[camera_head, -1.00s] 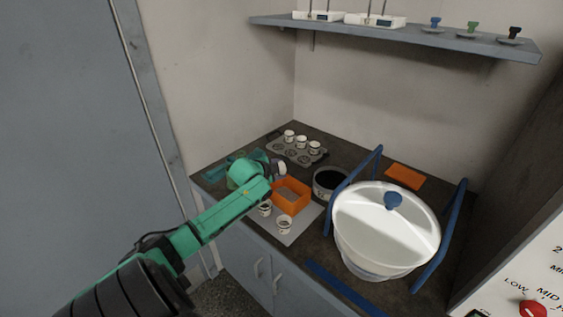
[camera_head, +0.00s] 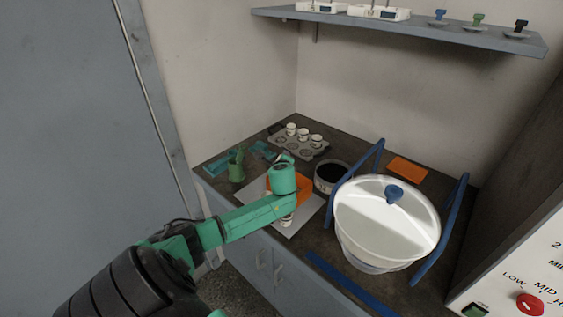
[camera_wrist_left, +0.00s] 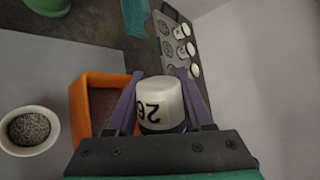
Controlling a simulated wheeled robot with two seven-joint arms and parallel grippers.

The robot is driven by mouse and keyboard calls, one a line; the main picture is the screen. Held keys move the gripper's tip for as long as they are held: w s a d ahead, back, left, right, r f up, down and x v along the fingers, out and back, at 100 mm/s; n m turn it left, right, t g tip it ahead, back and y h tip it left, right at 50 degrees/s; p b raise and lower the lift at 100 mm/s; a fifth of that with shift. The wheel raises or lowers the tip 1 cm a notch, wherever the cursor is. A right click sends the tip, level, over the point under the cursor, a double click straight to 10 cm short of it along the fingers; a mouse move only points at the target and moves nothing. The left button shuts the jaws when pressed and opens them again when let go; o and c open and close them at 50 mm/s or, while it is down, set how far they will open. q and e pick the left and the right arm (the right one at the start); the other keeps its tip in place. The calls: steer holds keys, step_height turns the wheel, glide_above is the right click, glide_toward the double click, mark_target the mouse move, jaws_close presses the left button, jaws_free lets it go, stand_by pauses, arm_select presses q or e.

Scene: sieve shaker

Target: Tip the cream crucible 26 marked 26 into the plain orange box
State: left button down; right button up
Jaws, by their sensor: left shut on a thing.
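The cream crucible 26 (camera_wrist_left: 160,100), with a black 26 on its side, is between the purple fingers of my left gripper (camera_wrist_left: 163,86) in the left wrist view. The gripper is shut on it. The number looks turned over; I cannot tell the exact tilt. The plain orange box (camera_wrist_left: 84,84) lies just left of the crucible and partly behind the fingers. In the head view the orange box (camera_head: 303,188) is partly hidden by my left wrist, which is over its near left side. My right gripper is not in view.
A crucible of grey granules (camera_wrist_left: 30,130) stands on the grey mat (camera_head: 299,218). A rack (camera_head: 285,141) with several crucibles is behind. A dark-filled round pan (camera_head: 324,187) and a big white lidded vessel (camera_head: 365,215) between blue bars stand right. A green holder (camera_head: 237,168) stands left.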

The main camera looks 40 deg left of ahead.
arm_select(q)
steer(key=n+h+p, duration=0.2)
steer(key=p, duration=0.1)
steer(key=shift+s+a+f+t+h, duration=0.1)
steer(key=shift+s+a+t+h, duration=0.1)
steer(key=shift+t+h, duration=0.1)
